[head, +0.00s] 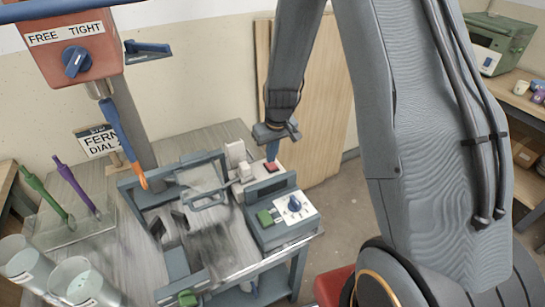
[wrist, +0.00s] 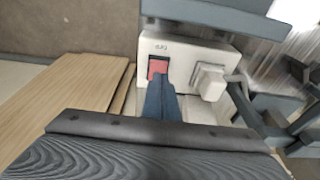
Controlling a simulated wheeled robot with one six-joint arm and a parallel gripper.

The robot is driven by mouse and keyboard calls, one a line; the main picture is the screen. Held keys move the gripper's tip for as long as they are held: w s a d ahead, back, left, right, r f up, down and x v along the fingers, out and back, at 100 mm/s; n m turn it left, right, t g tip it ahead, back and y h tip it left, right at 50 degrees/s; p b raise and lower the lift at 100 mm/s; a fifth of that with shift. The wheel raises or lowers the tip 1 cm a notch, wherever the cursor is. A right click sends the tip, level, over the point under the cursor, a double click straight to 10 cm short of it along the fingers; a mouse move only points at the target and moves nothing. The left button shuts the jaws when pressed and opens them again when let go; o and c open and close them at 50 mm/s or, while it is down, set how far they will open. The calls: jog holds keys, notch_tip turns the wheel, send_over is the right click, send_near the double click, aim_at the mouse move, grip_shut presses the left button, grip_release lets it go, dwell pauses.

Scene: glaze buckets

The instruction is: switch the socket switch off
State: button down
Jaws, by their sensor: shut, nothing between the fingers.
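The socket switch is a red rocker (head: 272,168) on a white socket box; it also shows as a red rocker in the wrist view (wrist: 158,66). The white socket box (wrist: 183,47) carries a white plug (wrist: 209,82) to the right of the switch. My gripper (head: 272,155) points down at the switch with its blue fingers together and nothing held. In the wrist view the fingertips (wrist: 156,80) overlap the lower edge of the rocker. I cannot tell whether they touch it or which way it is tipped.
A grey control box with a green button (head: 264,218) and a blue dial (head: 294,204) stands in front of the socket. A grey frame with a blurred, apparently moving mixer (head: 205,185) is to the left. Wooden boards (head: 320,110) lean against the wall behind.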

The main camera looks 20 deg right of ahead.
jog(key=shift+s+f, duration=0.1)
jog(key=shift+f, duration=0.6)
jog(key=shift+d+f, duration=0.1)
jog(key=shift+s+d+f+b, duration=0.15)
jog(key=shift+s+f+b, duration=0.15)
jog(key=shift+f+b, duration=0.3)
jog(key=shift+s+a+r, duration=0.15)
jog(key=shift+a+r, duration=0.05)
jog(key=shift+a, duration=0.25)
jog(key=shift+d, duration=0.3)
jog(key=shift+w+a+r+p, duration=0.1)
jog(key=shift+w+r+p, duration=0.1)
jog(key=shift+w, duration=0.2)
jog(key=shift+w+a+r+p, duration=0.1)
jog(key=shift+w+p, duration=0.1)
jog(key=shift+w, duration=0.2)
